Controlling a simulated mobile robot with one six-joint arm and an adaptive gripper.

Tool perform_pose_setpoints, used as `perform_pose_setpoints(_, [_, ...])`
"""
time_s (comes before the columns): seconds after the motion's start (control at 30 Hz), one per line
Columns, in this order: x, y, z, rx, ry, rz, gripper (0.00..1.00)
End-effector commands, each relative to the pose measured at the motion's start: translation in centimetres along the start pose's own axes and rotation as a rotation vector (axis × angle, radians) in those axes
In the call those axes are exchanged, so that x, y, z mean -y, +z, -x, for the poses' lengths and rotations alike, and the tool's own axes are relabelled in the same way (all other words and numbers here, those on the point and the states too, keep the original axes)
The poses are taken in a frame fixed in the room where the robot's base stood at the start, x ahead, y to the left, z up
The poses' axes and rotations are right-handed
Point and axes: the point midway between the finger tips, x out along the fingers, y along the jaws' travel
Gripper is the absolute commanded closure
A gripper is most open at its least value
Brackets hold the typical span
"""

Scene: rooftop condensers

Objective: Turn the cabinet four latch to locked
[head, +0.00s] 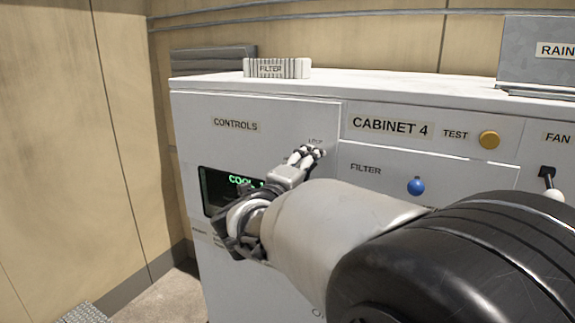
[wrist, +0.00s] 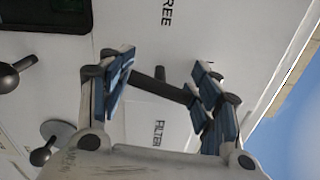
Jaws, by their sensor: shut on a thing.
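Cabinet four (head: 391,127) is a pale grey-white cabinet with the label "CABINET 4" on its upper front. My gripper (head: 310,153) is at the upper right of its controls panel, just below a small label too small to read. In the wrist view, a dark bar-shaped latch handle (wrist: 158,86) lies between the fingers of my gripper (wrist: 165,70), which is shut on it. The bar slants slightly in that picture. A "FREE" label (wrist: 166,12) shows beyond the fingers. In the head view, my gripper hides the latch, so its exact setting is unclear.
A lit green display (head: 222,190) is partly behind my arm. A filter block (head: 277,68) lies on the cabinet top. A wall stands at left.

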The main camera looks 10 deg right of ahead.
Motion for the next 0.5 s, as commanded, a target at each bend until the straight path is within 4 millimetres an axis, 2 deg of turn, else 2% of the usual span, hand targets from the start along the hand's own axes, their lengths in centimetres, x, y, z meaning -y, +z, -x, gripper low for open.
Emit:
perform_pose_setpoints(0.2, [-0.05,-0.01,-0.01,0.0,0.003,0.163,0.67])
perform_pose_setpoints(0.5, [-0.13,-0.03,-0.02,0.0,0.003,0.296,0.67])
